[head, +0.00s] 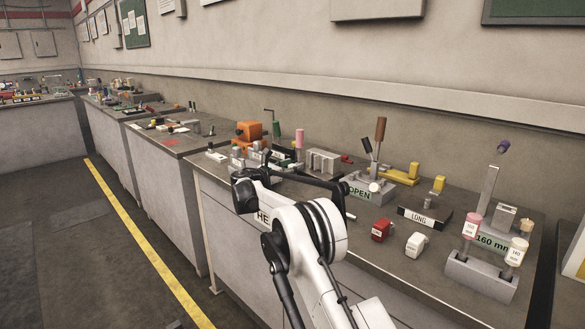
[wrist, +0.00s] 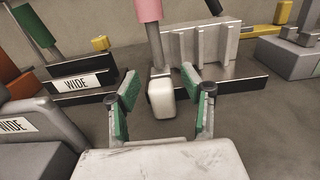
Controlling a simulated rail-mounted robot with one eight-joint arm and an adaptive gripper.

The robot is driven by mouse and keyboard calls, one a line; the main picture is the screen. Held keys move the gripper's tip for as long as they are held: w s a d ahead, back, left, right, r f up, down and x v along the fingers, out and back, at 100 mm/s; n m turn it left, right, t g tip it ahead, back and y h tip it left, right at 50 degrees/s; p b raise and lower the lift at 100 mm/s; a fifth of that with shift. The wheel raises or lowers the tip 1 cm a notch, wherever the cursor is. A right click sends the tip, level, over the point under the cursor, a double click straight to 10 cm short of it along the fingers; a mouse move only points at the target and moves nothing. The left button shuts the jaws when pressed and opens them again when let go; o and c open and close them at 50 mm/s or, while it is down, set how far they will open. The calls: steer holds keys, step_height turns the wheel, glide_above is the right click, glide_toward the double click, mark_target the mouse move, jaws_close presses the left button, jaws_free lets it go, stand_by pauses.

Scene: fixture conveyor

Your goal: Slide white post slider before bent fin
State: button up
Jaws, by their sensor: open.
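In the wrist view a white rounded block (wrist: 161,102), which looks like the white post slider, stands upright at the foot of a grey post with a pink top (wrist: 149,10). My gripper (wrist: 160,80) is open, its green-padded fingers to the left and right of the block, with visible gaps. A grey finned block (wrist: 203,46) stands behind and to the right, on or behind a dark bar. I cannot tell which fin is bent. In the head view the finned block (head: 322,160) stands beside the pink-topped post (head: 299,138); my arm hides the white block.
A dark block labelled WIDE (wrist: 83,84) and a grey holder (wrist: 35,122) lie left of my gripper. In the head view, an OPEN fixture (head: 362,192), a LONG block (head: 425,218), and red (head: 380,230) and white (head: 416,245) pieces occupy the bench to the right.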

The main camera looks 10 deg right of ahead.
steer(key=shift+d, duration=0.1)
jaws_close()
stand_by(0.3)
steer(key=shift+s+d, duration=0.65)
steer(key=shift+s, duration=0.25)
jaws_free()
steer(key=shift+a, duration=0.1)
